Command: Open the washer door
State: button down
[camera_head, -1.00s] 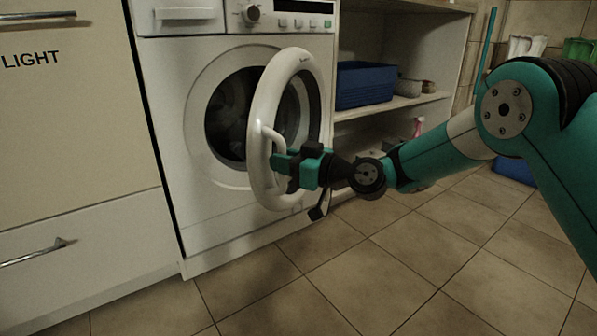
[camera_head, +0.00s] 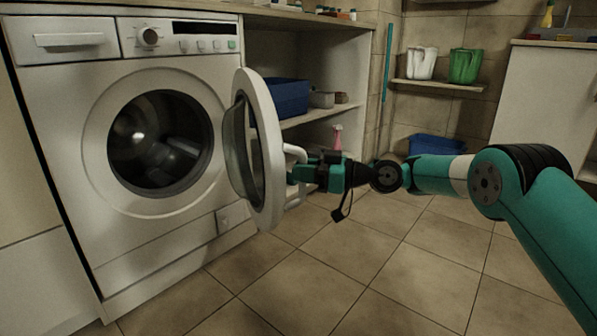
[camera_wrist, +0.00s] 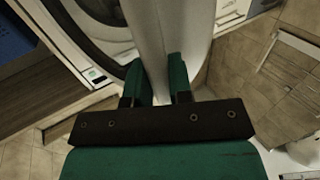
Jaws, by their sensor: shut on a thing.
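The white washer (camera_head: 150,235) stands at the left in the head view. Its round door (camera_head: 262,150) is swung far out to the right, and the dark drum opening (camera_head: 158,145) is fully exposed. My gripper (camera_head: 298,172) is at the outer face of the door, shut on the white door handle (camera_head: 293,155). In the wrist view the fingers of my gripper (camera_wrist: 163,80) sit on either side of the pale door part (camera_wrist: 160,35). The exact contact of the fingers on the handle is hidden there.
An open shelf (camera_head: 320,113) with a blue bin (camera_head: 285,97) stands right of the washer, behind the door. A blue tub (camera_head: 437,147) lies by the far wall. The tiled floor (camera_head: 340,270) in front is clear.

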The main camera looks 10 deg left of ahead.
jog(key=shift+w+r, duration=0.15)
jog(key=shift+w, duration=0.05)
jog(key=c, duration=1.1)
grip_release()
jog(key=shift+o, duration=0.2)
jog(key=shift+d, duration=0.15)
